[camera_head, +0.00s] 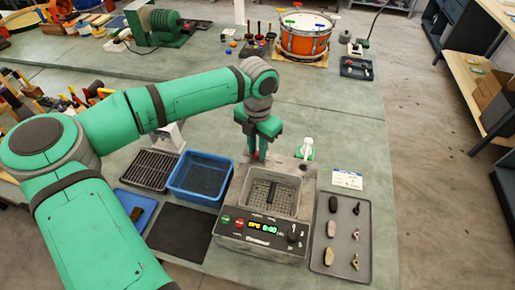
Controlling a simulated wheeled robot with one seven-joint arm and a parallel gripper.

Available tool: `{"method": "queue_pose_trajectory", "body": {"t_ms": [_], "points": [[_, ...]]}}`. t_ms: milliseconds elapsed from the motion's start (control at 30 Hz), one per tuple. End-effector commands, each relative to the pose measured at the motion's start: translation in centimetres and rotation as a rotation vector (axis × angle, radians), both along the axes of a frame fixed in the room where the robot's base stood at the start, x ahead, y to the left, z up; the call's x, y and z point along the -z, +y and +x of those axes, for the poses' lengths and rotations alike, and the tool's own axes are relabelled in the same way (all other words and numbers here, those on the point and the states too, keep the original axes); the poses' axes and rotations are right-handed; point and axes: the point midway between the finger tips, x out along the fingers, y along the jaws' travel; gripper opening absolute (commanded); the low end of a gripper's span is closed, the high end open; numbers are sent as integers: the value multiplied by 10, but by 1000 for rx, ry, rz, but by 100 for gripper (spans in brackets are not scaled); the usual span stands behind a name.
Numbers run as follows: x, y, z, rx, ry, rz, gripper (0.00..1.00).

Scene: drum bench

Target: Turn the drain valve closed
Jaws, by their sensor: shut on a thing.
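The ultrasonic-type cleaner (262,232) is a grey box with an open tank, a dark basket inside, and a black front panel with a lit display. My gripper (257,154) points down at the back left edge of the tank. It is shut on a small red part (262,154), which looks like the drain valve handle. The fingers hide most of the red part, so I cannot tell its angle or whether the valve is open.
A blue bin (175,193) and a dark rack (128,177) stand left of the cleaner. A grey tray (343,265) with several small parts lies right. A white-and-green item (306,149) stands behind. An orange drum (303,42) sits farther back.

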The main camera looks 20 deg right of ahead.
Motion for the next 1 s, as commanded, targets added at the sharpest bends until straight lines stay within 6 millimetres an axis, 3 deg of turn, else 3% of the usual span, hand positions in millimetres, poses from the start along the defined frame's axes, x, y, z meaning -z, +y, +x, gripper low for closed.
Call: {"method": "queue_pose_trajectory", "body": {"t_ms": [367, 400, 467, 800, 1000], "points": [[-1, -3, 1, -1, -6, -7, 0], [-1, -3, 1, -1, -5, -8, 29], [-1, -3, 1, -1, -5, -6, 39], [-3, -1, 1, -2, -4, -2, 39], [-29, -1, 2, -2, -7, -2, 39]]}}
